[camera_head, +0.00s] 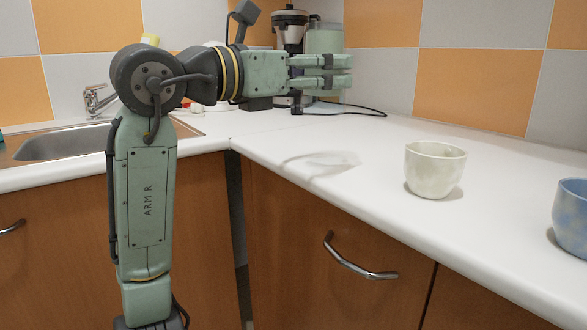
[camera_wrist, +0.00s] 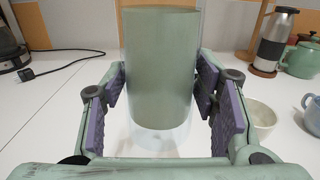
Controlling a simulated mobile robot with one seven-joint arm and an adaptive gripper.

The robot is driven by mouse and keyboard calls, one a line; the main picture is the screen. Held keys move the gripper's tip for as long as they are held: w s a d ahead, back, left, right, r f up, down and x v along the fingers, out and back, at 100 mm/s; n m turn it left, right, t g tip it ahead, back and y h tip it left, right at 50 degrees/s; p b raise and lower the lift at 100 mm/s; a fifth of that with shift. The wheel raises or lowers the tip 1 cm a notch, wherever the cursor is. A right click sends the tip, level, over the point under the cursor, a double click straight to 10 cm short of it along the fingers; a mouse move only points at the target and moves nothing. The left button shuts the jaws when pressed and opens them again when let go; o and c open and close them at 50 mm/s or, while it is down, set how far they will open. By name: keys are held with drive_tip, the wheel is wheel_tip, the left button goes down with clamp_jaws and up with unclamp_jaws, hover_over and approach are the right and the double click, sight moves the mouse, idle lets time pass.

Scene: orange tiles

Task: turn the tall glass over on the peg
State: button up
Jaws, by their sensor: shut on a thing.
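My gripper (camera_head: 340,71) is shut on the tall glass (camera_head: 325,38), held above the counter near the back corner. In the head view the glass rises pale and see-through above the fingers, with a faint shadow on the counter below. In the wrist view, the purple pads of my gripper (camera_wrist: 163,100) flank the glass (camera_wrist: 160,70). Its body looks grey-green with a clear band at the lower end; which end is its mouth I cannot tell. A wooden upright (camera_wrist: 262,14), possibly the peg, shows by a round wooden base (camera_wrist: 260,71), partly hidden by a flask.
A cream cup (camera_head: 435,172) and a blue mug (camera_head: 571,220) stand on the right of the counter. The steel-and-black flask (camera_wrist: 274,42) and a green teapot (camera_wrist: 302,60) stand farther back. A coffee machine (camera_head: 290,28) with a cable is behind my gripper. The middle counter is clear.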

drive_tip(key=shift+s+a, duration=0.3)
drive_tip(key=shift+a, duration=0.05)
drive_tip(key=shift+f, duration=0.1)
drive_tip(key=shift+f+b, duration=4.45)
drive_tip(key=shift+b, duration=0.25)
drive_tip(key=o, duration=1.2)
drive_tip(key=shift+c, duration=0.2)
